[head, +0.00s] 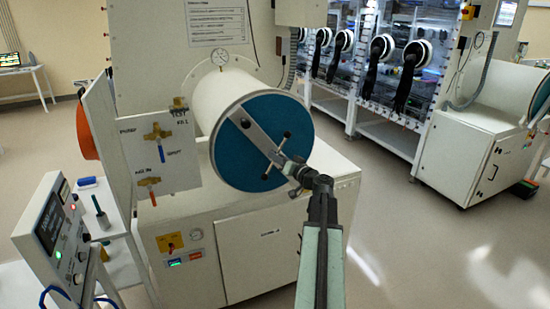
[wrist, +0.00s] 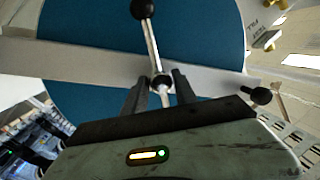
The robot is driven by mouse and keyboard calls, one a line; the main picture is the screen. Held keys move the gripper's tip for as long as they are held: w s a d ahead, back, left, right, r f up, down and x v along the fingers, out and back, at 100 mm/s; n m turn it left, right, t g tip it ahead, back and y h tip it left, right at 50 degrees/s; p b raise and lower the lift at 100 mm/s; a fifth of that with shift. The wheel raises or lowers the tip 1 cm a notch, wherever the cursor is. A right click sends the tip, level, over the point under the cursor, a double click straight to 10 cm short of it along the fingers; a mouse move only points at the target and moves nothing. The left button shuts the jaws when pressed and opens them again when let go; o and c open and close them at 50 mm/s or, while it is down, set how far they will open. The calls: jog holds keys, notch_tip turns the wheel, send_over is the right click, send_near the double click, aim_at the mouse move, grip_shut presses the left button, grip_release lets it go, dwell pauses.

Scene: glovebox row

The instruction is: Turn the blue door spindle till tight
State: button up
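The blue door (head: 245,165) closes the end of a white cylinder, and a pale bar (head: 258,137) crosses its face. The spindle (head: 279,151) sits on the bar, with a thin cross rod and dark ball ends. In the wrist view the spindle hub (wrist: 161,81) is near the middle, with one rod running up to a black ball (wrist: 143,9). My gripper (head: 294,171) is at the door's lower right. In the wrist view my gripper (wrist: 160,87) has its two fingers apart, one on each side of the lower rod. Contact cannot be told; the lower rod end is hidden.
A valve panel (head: 160,155) stands left of the door, and a control box (head: 57,230) is at the lower left. The cabinet (head: 270,245) is below the door. Gloved boxes (head: 385,70) stand behind. The floor (head: 440,255) at right is clear.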

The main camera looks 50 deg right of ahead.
jog(key=shift+w+d, duration=0.15)
jog(key=shift+w, duration=0.65)
grip_shut()
dwell(0.8)
